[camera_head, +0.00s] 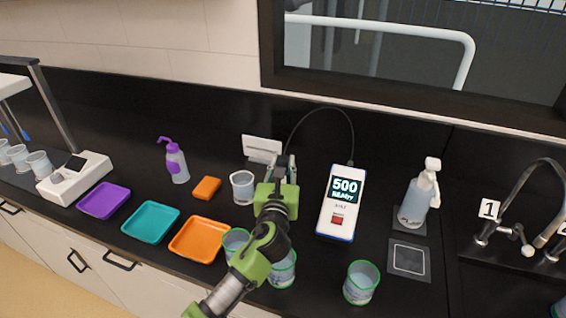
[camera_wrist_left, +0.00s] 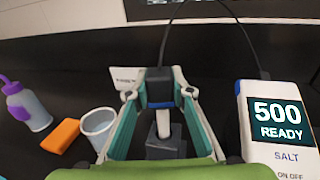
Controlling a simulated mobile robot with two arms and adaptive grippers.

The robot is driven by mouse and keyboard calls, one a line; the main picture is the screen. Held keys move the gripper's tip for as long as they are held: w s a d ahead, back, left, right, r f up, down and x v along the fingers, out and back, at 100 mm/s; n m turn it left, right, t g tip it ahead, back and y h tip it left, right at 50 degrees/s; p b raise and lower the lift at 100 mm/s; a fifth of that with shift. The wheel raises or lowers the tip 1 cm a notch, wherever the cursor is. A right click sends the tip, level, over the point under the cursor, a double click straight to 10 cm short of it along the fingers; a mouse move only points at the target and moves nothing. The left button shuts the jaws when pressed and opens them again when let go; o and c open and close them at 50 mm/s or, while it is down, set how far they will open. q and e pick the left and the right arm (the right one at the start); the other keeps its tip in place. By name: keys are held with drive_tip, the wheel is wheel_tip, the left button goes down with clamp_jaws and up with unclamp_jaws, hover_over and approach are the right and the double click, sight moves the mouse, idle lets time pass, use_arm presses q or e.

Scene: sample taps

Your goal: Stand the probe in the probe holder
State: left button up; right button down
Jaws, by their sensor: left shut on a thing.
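My left gripper (camera_head: 281,166) is shut on the probe (camera_wrist_left: 160,88), near the back of the counter. In the left wrist view the probe has a dark blue-black body between the fingertips and a short white stem below. The stem points down at the dark grey block of the probe holder (camera_wrist_left: 166,145). I cannot tell whether its tip is inside the holder or just above it. In the head view my gripper hides most of the probe and holder. A black cable runs from the probe to the salt meter (camera_head: 341,203), which reads 500 READY. My right gripper is not in view.
A clear cup (camera_head: 242,187) and an orange sponge (camera_head: 206,188) are left of the gripper. Several green-rimmed beakers, one at the front right (camera_head: 361,283), stand near the counter edge. A spray bottle (camera_head: 418,196) and a tap (camera_head: 505,225) are right. A white card (camera_head: 262,146) stands behind.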

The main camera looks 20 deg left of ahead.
use_arm(q)
drive_tip(key=shift+f+b, duration=0.8)
drive_tip(key=shift+f, duration=0.7)
drive_tip(key=o, duration=1.8)
drive_tip(key=shift+c, duration=0.2)
drive_tip(key=shift+s, duration=0.1)
drive_tip(key=shift+s+d+r+p, duration=0.1)
drive_tip(key=shift+s+r+p, duration=0.05)
drive_tip(key=shift+s+p, duration=0.3)
drive_tip(key=shift+s+d+r+p, duration=0.1)
drive_tip(key=shift+s+p, duration=0.2)
drive_tip(key=shift+s, duration=0.2)
drive_tip(key=shift+s+d+r+p, duration=0.2)
drive_tip(key=shift+s+p, duration=0.25)
drive_tip(key=shift+s, duration=0.5)
drive_tip(key=shift+s+d+r+p, duration=0.15)
drive_tip(key=shift+s+p, duration=0.3)
drive_tip(key=shift+s, duration=0.5)
